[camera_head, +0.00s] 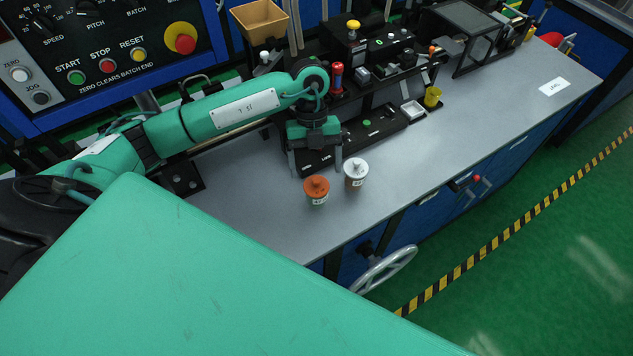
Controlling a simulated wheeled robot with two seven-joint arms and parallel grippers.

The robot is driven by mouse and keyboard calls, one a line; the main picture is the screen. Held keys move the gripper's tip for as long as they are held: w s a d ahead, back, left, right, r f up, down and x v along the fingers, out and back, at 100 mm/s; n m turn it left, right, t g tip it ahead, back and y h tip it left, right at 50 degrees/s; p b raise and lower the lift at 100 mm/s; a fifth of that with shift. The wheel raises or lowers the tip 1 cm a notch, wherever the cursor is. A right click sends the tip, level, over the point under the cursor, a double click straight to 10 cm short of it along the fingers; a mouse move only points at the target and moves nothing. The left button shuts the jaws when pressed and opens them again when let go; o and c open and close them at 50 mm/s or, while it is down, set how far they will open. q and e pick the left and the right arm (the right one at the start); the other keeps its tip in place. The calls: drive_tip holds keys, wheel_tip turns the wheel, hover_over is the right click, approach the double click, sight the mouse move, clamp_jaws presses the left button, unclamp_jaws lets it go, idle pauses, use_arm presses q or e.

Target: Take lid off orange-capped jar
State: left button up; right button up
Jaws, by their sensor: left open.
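The orange-capped jar (316,190) stands upright on the grey bench top (260,205), with its orange lid on and a knob on top. A white-capped jar (355,173) stands close to its right. My left gripper (317,172) is open, its two fingers pointing down. In the picture it lies just above and behind the two jars, and its fingers look empty. The height of the fingertips over the bench is hard to tell. My right gripper is out of view.
A black machine (375,50) with a yellow knob stands behind. A control panel (105,45) is at upper left. A handwheel (385,268) juts below the front edge.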

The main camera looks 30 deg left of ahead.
sight(317, 179)
use_arm(q)
drive_tip(key=p+x, duration=0.2)
drive_tip(key=x, duration=0.1)
drive_tip(key=shift+f, duration=0.3)
drive_tip(key=shift+s+d+f, duration=0.15)
drive_tip(key=shift+f, duration=0.45)
drive_tip(key=c, duration=1.1)
